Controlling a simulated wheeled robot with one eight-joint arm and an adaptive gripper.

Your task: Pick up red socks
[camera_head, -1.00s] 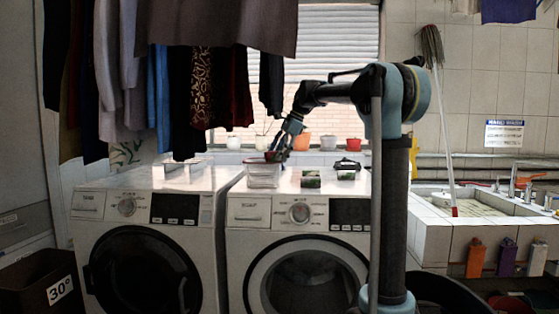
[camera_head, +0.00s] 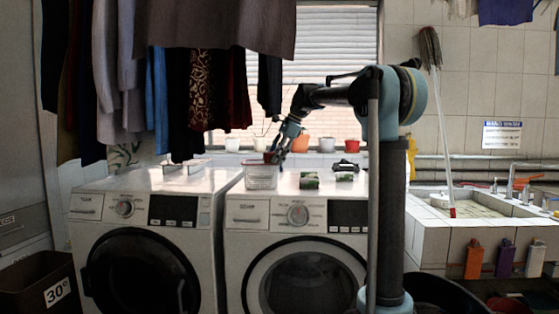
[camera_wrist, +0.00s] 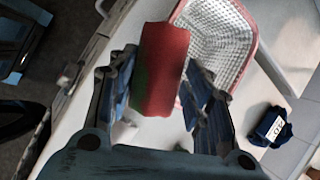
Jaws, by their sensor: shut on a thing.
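The red socks (camera_wrist: 163,68) are a rolled red bundle with a green patch on the left side. They sit between the fingers of my gripper (camera_wrist: 155,82) in the wrist view, and the gripper is shut on them. In the head view my gripper (camera_head: 273,155) is above the right washing machine, at the basket. The small basket (camera_wrist: 246,38) has a reddish rim and a light woven inside. It is just beyond and to the right of the socks in the wrist view, and also shows in the head view (camera_head: 262,178).
Two washing machines (camera_head: 297,216) stand side by side. Clothes (camera_head: 215,85) hang above. A sink (camera_head: 480,206) is at the right, a brown bin (camera_head: 28,285) at lower left.

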